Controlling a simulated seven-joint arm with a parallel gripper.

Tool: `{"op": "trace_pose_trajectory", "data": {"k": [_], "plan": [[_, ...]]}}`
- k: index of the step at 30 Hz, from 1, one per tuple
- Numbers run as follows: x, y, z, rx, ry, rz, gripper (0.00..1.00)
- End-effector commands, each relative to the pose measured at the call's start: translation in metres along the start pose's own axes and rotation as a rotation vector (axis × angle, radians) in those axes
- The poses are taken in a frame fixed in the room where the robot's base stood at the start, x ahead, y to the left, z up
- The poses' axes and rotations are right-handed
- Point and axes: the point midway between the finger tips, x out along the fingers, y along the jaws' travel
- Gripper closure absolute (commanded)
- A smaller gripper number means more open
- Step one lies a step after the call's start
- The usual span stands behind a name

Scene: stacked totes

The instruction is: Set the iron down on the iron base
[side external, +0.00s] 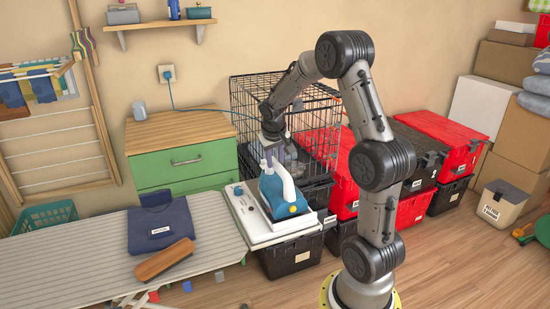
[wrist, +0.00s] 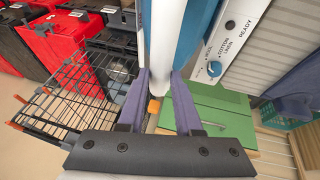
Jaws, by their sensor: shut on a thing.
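My gripper (side external: 275,157) is shut on the iron's white handle from above. In the wrist view the white handle runs between the two purple fingers (wrist: 160,85), with the iron's blue body (wrist: 195,30) beside it. The base's dial and labels (wrist: 222,50) show right of the iron. I cannot tell whether the iron touches the base.
A folded blue shirt (side external: 161,226) and a brown brush (side external: 164,259) lie on the striped ironing board (side external: 60,262). A green cabinet (side external: 180,165) and a black wire cage (side external: 250,100) stand behind. Red and black totes (side external: 412,209) are stacked to the right.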

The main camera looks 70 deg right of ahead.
Motion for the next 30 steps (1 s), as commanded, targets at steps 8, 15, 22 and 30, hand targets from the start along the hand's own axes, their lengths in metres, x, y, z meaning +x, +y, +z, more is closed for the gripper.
{"op": "trace_pose_trajectory", "data": {"k": [8,15,22,30], "plan": [[-0.0029,0.0006,-0.0038,0.001,0.012,0.0,1.0],[-0.0013,0.0002,-0.0028,0.001,0.011,0.0,1.0],[-0.0011,0.0001,-0.0028,0.001,0.012,0.0,1.0],[0.0004,-0.0002,-0.0009,0.001,0.006,0.0,0.32]]}}
